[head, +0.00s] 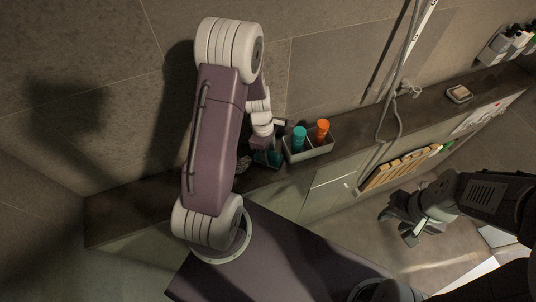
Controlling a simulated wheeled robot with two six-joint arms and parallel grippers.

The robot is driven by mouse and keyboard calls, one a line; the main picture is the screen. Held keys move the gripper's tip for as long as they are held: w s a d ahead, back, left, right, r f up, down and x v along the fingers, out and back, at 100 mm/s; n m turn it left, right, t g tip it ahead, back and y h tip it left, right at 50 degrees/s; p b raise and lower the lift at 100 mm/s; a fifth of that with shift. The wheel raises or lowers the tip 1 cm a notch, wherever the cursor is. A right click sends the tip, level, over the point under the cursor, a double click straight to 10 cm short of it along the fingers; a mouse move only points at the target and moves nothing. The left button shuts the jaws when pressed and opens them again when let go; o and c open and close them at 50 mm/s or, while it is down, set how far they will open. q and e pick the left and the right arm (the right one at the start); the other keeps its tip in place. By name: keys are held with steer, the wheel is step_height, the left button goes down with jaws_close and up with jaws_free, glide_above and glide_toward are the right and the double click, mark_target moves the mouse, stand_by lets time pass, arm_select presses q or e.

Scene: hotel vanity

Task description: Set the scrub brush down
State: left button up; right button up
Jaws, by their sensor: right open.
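I cannot make out a scrub brush with certainty. My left gripper (267,156) is low over the dark ledge (130,207), just left of a grey caddy (312,153). A small dark teal shape shows at its fingers. I cannot tell whether it is held or what it is, nor whether the jaws are shut. A greyish textured lump (244,163) lies beside the gripper, partly hidden by my arm. My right gripper (402,221) is open and apart from the ledge, above the floor at the right.
The caddy holds a teal bottle (299,138) and an orange bottle (322,131). A slatted wooden piece (396,169) is at the ledge's front. A shower hose (382,125) hangs over the ledge.

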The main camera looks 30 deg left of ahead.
mark_target(268, 151)
arm_select(q)
steer(key=shift+d, duration=0.2)
steer(key=shift+c, duration=0.7)
steer(key=shift+r, duration=0.25)
step_height(268, 151, up, 10)
steer(key=shift+f+b, duration=0.15)
steer(key=shift+b, duration=0.35)
steer(key=shift+a+f, duration=0.1)
